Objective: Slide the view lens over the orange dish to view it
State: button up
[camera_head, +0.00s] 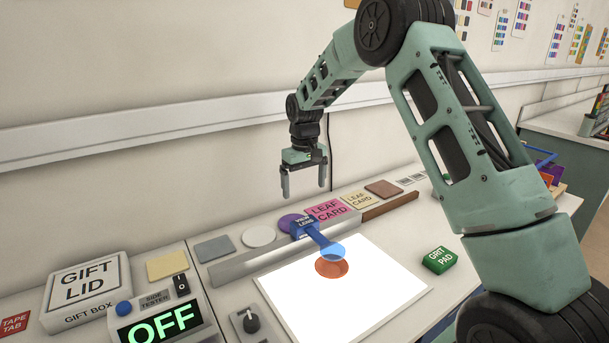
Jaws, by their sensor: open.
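The blue view lens (332,252) hangs on an arm from a labelled blue carriage (304,227), which sits on a grey rail (245,262) behind a bright white panel (340,300). The orange dish (331,268) lies on the panel just in front of the lens. The lens overlaps the dish's far edge in this view; most of the dish shows uncovered. My gripper (304,192) is open and empty, pointing down. It appears above and behind the carriage, apart from it.
A dial (251,322) and a side tester (160,315) reading OFF stand left of the panel. A gift box (88,285) is at far left, a green grit pad (439,259) at right. Cards and sample tiles (213,249) line the back behind the rail.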

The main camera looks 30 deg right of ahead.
jog(key=shift+r, duration=2.15)
